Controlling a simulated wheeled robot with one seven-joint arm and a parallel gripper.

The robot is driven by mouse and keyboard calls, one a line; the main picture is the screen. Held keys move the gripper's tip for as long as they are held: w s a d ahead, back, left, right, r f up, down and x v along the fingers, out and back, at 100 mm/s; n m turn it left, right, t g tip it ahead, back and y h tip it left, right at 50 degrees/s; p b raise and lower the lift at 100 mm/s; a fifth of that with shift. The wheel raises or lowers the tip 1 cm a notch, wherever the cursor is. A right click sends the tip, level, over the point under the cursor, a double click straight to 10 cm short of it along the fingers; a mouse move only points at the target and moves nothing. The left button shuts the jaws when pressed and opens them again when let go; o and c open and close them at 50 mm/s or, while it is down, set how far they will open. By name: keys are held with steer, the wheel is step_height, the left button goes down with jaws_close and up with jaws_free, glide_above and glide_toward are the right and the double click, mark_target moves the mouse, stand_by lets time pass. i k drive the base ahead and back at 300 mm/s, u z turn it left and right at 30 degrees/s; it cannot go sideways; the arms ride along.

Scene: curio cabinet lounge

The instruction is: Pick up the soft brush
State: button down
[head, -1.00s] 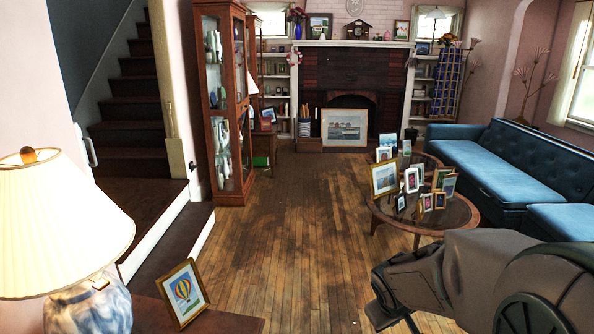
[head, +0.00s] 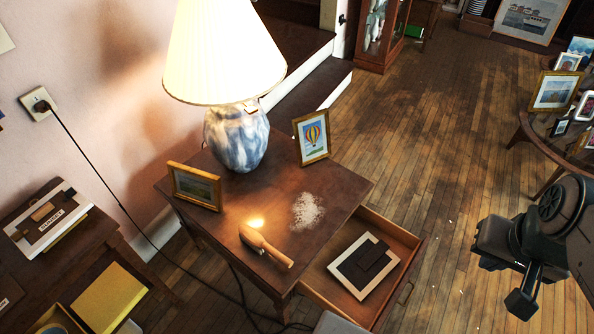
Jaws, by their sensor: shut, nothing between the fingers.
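The soft brush (head: 265,246) appears to be the tan wooden piece with a rounded head and a handle, lying on the dark wooden side table (head: 345,183) near its front edge. My gripper (head: 522,303) is at the lower right, dark, shut and empty, over the floor and well to the right of the brush and table.
A lit lamp (head: 237,138) and two framed pictures, one of a balloon (head: 312,136) and one lower (head: 195,187), stand behind the brush. An open drawer (head: 409,242) juts out, holding a framed item (head: 363,264). A cord (head: 110,189) hangs at left.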

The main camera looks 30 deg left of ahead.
mark_target(250, 236)
steer(key=u, duration=1.9)
steer(key=k, duration=0.5)
steer(key=u, duration=0.45)
steer(key=i, duration=0.4)
steer(key=u, duration=0.45)
